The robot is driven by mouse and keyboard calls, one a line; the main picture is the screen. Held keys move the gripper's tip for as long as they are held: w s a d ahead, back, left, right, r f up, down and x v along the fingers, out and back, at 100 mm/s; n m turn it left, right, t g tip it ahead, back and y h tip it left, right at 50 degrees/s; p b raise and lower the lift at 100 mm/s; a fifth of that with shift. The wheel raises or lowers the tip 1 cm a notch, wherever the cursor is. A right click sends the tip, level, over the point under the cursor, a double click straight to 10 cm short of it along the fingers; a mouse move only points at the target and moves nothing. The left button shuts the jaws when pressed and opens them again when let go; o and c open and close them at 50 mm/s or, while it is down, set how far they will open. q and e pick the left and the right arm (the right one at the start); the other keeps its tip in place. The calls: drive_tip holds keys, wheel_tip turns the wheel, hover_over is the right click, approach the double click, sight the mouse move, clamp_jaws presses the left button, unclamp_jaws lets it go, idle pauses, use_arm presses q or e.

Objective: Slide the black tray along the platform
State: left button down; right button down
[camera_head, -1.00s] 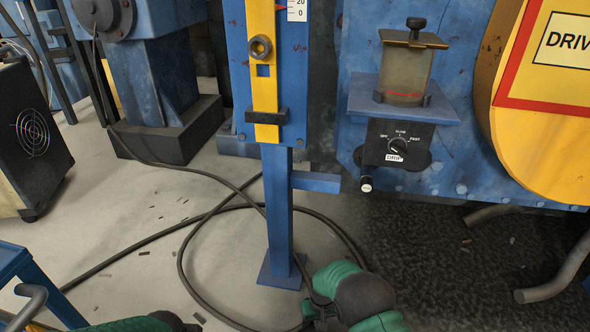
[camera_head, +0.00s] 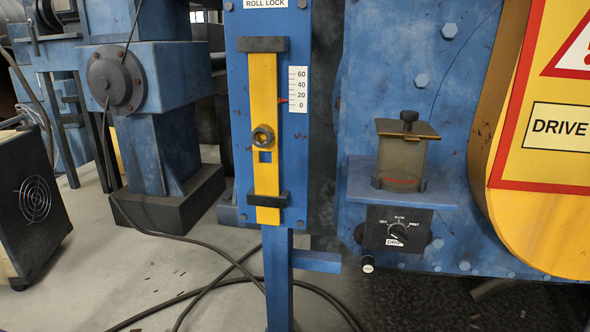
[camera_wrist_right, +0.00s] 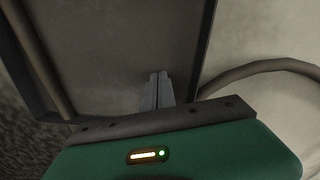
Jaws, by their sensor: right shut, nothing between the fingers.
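My right gripper (camera_wrist_right: 159,76) shows in the right wrist view with its two grey fingers together and nothing between them. Beyond the fingers is a dark, flat panel with raised edges (camera_wrist_right: 110,50). It may be the black tray, but I cannot tell for sure, nor whether the fingers touch it. No tray or platform is clearly recognisable in the head view. My left gripper is in neither view, and the head view shows neither arm.
A blue post carries a yellow slide bar (camera_head: 264,170) beside a white scale (camera_head: 298,89). A small cup (camera_head: 402,160) stands on a blue shelf (camera_head: 357,188) above a knob box (camera_head: 397,228). A yellow drive guard (camera_head: 535,225) is at right. Cables (camera_head: 200,292) lie on the floor.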

wheel_tip(320, 180, up, 2)
drive_tip(key=shift+s+p, duration=0.1)
drive_tip(key=shift+p, duration=0.75)
wheel_tip(320, 180, up, 2)
drive_tip(key=shift+a+r+p, duration=0.1)
drive_tip(key=shift+p, duration=0.7)
wheel_tip(320, 180, up, 3)
drive_tip(key=p, duration=0.2)
drive_tip(key=shift+p, duration=0.35)
